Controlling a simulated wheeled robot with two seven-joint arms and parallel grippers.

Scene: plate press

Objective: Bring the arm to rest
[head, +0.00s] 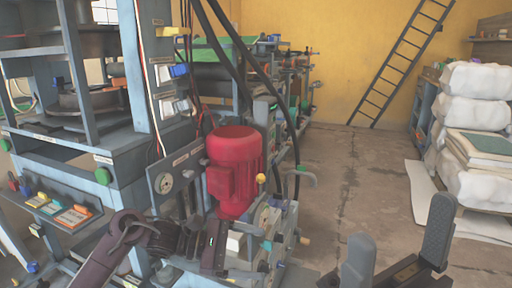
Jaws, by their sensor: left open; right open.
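My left arm comes in low at the left, bent at a dark joint. Its gripper (236,256) is in front of the blue-grey press machine (125,150), below the red motor (234,170). Its fingers are hard to tell apart from the machine parts behind, and I see nothing held in it. My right gripper (398,250) is at the bottom right, with its two grey fingers wide apart and nothing between them. It is over the concrete floor, apart from the machine.
White wrapped stacks (475,95) stand at the right. A ladder (400,65) leans on the yellow back wall. The concrete floor (345,170) between machine and stacks is clear.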

